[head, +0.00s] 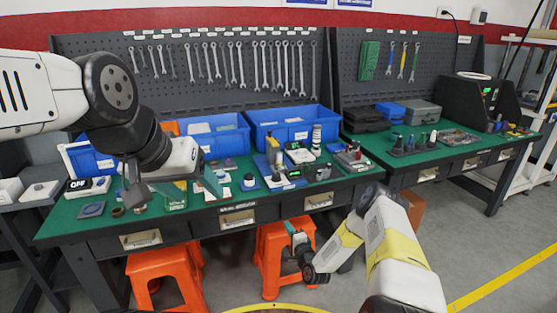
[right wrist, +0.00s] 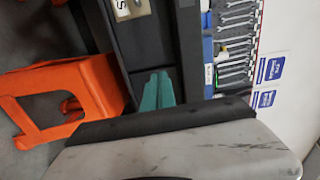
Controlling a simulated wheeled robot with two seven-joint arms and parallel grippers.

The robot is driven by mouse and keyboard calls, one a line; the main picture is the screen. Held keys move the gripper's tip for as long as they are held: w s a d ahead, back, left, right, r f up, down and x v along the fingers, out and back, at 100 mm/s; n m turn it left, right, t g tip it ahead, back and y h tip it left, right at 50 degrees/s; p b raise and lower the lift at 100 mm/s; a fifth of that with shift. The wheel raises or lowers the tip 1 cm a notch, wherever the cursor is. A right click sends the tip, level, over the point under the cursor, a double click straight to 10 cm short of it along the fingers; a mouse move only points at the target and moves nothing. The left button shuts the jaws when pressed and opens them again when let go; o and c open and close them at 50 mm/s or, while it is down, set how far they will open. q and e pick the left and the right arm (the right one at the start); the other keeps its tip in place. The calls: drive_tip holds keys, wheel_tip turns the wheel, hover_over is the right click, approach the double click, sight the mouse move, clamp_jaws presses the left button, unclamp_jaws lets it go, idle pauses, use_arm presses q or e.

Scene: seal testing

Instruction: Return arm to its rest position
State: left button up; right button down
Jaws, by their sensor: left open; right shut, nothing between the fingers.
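My left arm comes in from the left over the green-topped workbench (head: 285,195). My left gripper (head: 196,187) is open above the left part of the bench, in front of a blue bin; whether it touches anything below cannot be told. My right arm hangs at the lower right, in front of the bench. My right gripper (head: 290,228) is low by the bench's front edge, near an orange stool (head: 270,262). In the right wrist view its teal fingers (right wrist: 157,92) are together with nothing between them.
Blue bins (head: 215,138) and several small instruments stand on the bench. Wrenches hang on the pegboard (head: 220,65) behind. A second orange stool (head: 165,275) stands at left. A second bench with cases (head: 408,110) is at right. Floor at lower right is clear.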

drive_tip(key=w+d+r+n+g, duration=0.1)
drive_tip(key=r+n+g, duration=0.15)
drive_tip(key=r, duration=0.55)
drive_tip(key=w+d+r+n+g+h, duration=0.1)
drive_tip(key=w+d+r+n, duration=0.15)
drive_tip(key=r, duration=0.55)
drive_tip(key=w+r+n+g, duration=0.1)
drive_tip(key=r+n, duration=0.2)
drive_tip(key=r, duration=0.5)
drive_tip(key=s+d+r+n+g+h, duration=0.25)
drive_tip(key=s+r, duration=0.35)
drive_tip(key=r, duration=0.4)
drive_tip(key=v, duration=1.3)
drive_tip(key=s+r+n+g, duration=0.1)
drive_tip(key=s+r+n, duration=0.1)
drive_tip(key=s, duration=1.2)
drive_tip(key=s+r+n+g, duration=0.2)
drive_tip(key=s, duration=1.3)
drive_tip(key=shift+s+r+g, duration=0.15)
drive_tip(key=shift+s+g, duration=0.1)
drive_tip(key=shift+g, duration=0.05)
